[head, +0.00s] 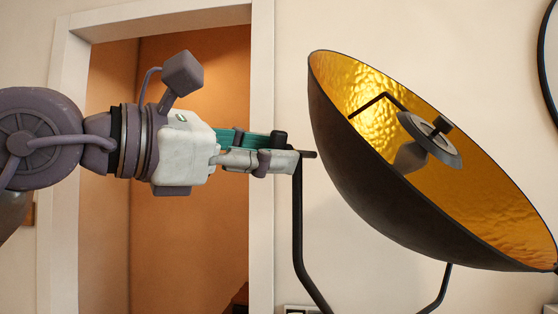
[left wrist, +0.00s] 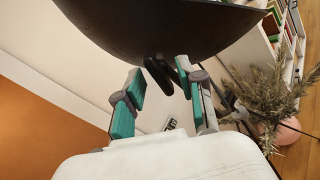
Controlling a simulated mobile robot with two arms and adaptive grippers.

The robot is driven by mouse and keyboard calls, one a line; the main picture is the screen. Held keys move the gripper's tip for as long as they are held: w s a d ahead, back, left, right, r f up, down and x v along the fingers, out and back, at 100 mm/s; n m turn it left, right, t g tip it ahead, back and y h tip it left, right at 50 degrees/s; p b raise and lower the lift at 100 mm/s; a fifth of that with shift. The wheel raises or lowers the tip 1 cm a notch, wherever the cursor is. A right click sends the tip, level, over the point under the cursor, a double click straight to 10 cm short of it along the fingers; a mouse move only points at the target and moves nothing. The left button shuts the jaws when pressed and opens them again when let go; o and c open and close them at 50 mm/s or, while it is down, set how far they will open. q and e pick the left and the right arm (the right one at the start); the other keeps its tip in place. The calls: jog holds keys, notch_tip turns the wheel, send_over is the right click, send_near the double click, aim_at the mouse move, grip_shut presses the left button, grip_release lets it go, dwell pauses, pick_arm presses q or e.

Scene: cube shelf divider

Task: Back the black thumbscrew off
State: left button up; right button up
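A floor lamp with a wide dark bowl shade (head: 365,180), gold inside, hangs tilted on a black bent frame (head: 298,225). A small black part, likely the thumbscrew (head: 309,155), sticks out at the top of the frame's left arm. In the left wrist view a dark upright piece, likely the same part (left wrist: 157,73), shows under the shade (left wrist: 150,25). My left gripper (head: 290,160) reaches it from the left. Its teal-and-grey fingers (left wrist: 160,82) are apart on either side of that piece; contact cannot be told. My right gripper is out of view.
A black knob (head: 441,125) sits on the disc inside the shade. A white door frame (head: 262,100) stands behind my left arm. The left wrist view shows dried plants (left wrist: 265,95), a pink vase (left wrist: 287,131) and bookshelves (left wrist: 287,45) at right.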

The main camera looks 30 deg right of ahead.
pick_arm(q)
jog(key=shift+a, duration=0.15)
jog(key=a+b, duration=0.1)
jog(key=a, duration=0.1)
jog(key=s+a+b, duration=0.1)
jog(key=a, duration=0.2)
jog(key=shift+s+a, duration=0.1)
jog(key=shift+a, duration=0.2)
